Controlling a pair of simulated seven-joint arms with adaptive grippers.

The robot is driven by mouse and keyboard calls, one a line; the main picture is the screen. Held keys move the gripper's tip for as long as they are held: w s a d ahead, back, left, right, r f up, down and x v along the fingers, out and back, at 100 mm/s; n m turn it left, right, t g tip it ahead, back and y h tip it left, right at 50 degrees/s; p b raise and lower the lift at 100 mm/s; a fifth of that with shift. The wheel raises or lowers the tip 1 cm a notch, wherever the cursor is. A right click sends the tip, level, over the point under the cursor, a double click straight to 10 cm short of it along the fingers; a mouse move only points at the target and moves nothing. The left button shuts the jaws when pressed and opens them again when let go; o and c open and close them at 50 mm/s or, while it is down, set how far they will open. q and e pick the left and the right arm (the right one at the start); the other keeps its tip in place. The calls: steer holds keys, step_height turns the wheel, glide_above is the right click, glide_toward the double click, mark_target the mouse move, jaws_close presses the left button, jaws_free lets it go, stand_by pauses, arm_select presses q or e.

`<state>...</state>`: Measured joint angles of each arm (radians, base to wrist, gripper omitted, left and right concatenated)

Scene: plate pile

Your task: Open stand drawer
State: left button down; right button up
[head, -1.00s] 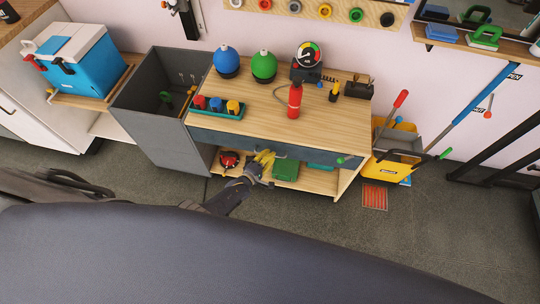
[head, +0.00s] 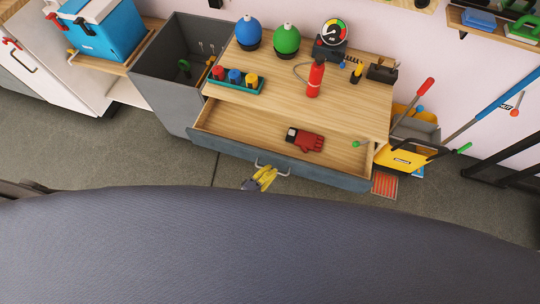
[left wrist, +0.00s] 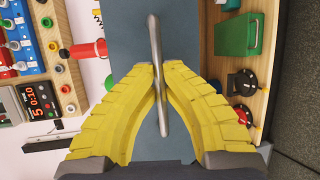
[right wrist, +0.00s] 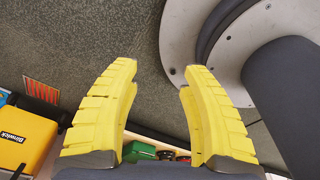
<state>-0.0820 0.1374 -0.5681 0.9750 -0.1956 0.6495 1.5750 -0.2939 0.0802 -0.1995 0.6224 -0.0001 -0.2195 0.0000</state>
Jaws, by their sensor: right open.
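The stand drawer (head: 230,128) is pulled well out from under the wooden stand top, its blue-grey front towards me. My left gripper (head: 262,177) is at the drawer's metal handle (head: 283,170). In the left wrist view my left gripper (left wrist: 161,68) has its yellow fingers closed on both sides of the handle bar (left wrist: 155,35), in front of the drawer front (left wrist: 185,30). My right gripper (right wrist: 160,75) is open and empty in the right wrist view; it is not seen in the head view.
On the stand top (head: 330,115) are a blue flask (head: 247,32), a green flask (head: 286,40), a red extinguisher (head: 315,78) and a teal tray (head: 235,86). A grey bin (head: 165,95) stands left, a yellow bucket (head: 400,158) right. Floor in front is clear.

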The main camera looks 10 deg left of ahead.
arm_select(q)
steer(key=s+a, duration=0.1)
steer(key=s, duration=0.6)
steer(key=shift+f, duration=0.1)
steer(key=c, duration=1.5)
jaws_free()
steer(key=v, duration=1.2)
steer(key=shift+w, duration=0.1)
